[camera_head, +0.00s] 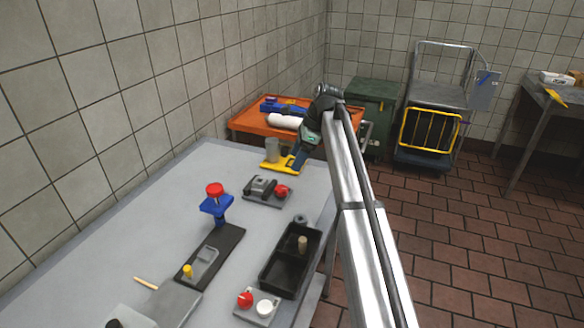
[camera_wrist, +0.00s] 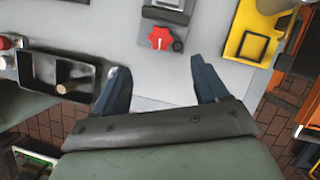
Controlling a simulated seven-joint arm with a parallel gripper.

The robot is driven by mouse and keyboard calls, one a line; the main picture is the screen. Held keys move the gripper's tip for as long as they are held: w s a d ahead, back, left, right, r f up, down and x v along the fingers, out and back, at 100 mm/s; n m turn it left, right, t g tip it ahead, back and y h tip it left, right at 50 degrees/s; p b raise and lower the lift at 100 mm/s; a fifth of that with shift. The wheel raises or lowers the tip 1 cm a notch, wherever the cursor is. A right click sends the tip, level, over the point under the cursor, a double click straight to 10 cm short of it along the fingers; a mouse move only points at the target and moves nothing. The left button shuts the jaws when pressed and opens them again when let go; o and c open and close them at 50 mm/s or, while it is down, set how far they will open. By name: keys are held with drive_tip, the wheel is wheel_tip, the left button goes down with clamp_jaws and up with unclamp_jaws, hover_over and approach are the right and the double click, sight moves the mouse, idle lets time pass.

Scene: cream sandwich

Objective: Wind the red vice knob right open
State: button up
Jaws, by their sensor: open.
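The small grey vice (camera_head: 262,188) sits on a flat plate on the grey table, with its red knob (camera_head: 282,190) on the right side. In the wrist view the red star-shaped knob (camera_wrist: 160,38) shows clearly at the upper middle, at the end of the vice (camera_wrist: 166,10), which is cut off by the top edge. My gripper (camera_head: 298,166) is above the table's far right corner, beyond the knob. In the wrist view my gripper (camera_wrist: 160,72) has its two blue fingers spread with nothing between them. The knob appears ahead of the gap, apart from both fingers.
A yellow fixture (camera_head: 270,167) with a grey cylinder stands beside my gripper. A black tray (camera_head: 268,274) with a wooden peg lies nearer. A blue stand with a red top (camera_head: 215,204) and a red-and-white button box (camera_head: 256,310) are also on the table.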

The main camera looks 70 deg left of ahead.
sight(282, 188)
drive_tip(key=shift+v, duration=0.85)
drive_tip(key=shift+w, duration=0.15)
drive_tip(key=x, duration=1.3)
drive_tip(key=shift+s+f, duration=0.25)
drive_tip(key=shift+f, duration=0.1)
drive_tip(key=c, duration=1)
drive_tip(key=shift+c, duration=0.3)
